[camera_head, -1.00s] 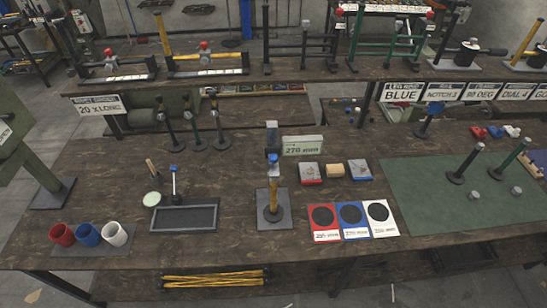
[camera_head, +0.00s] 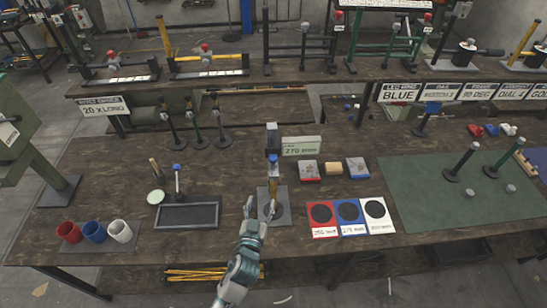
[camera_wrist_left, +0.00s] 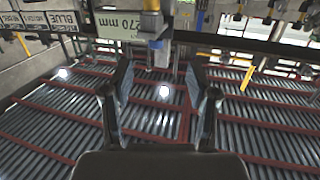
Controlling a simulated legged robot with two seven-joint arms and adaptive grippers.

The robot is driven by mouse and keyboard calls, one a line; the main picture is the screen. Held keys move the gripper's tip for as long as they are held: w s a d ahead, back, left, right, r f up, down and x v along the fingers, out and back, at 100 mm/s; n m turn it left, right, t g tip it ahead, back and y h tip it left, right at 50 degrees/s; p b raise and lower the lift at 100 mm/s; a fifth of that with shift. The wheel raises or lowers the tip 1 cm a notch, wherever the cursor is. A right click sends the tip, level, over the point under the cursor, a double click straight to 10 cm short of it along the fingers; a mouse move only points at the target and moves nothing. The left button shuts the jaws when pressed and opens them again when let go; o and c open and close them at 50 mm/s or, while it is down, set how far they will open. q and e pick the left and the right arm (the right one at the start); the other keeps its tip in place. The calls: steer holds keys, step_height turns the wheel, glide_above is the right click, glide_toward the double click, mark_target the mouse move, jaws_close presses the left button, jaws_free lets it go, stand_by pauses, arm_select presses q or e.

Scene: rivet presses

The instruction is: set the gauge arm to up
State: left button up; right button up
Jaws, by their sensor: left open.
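The gauge stand (camera_head: 272,138) rises from a grey base plate (camera_head: 284,205) at the middle of the bench. It has a grey top and a blue block, with a yellow part below. I cannot clearly tell which part is the gauge arm. My left gripper (camera_head: 258,207) is open and empty, just in front of the stand, and hides part of the yellow piece and base. In the left wrist view, the gripper's fingers (camera_wrist_left: 158,72) are spread apart. The stand's grey and blue parts (camera_wrist_left: 154,28) show beyond them, apart from the fingers. My right gripper is not in view.
A "270 mm" sign (camera_head: 301,146) stands beside the gauge. Red, blue and white cards (camera_head: 323,232) lie to the right, near a green mat (camera_head: 430,200). A dark tray (camera_head: 187,226) and several cups (camera_head: 94,232) are at left.

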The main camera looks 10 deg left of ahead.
mark_target(273, 161)
arm_select(q)
steer(key=shift+t, duration=0.5)
steer(key=w+r+p, duration=0.1)
steer(key=w, duration=0.4)
steer(key=w+p, duration=0.1)
steer(key=w, duration=0.5)
steer(key=w+r+p, duration=0.1)
steer(key=w, duration=0.5)
steer(key=shift+w+d+r, duration=0.2)
steer(key=shift+w+r, duration=0.05)
steer(key=shift+r, duration=0.05)
jaws_close()
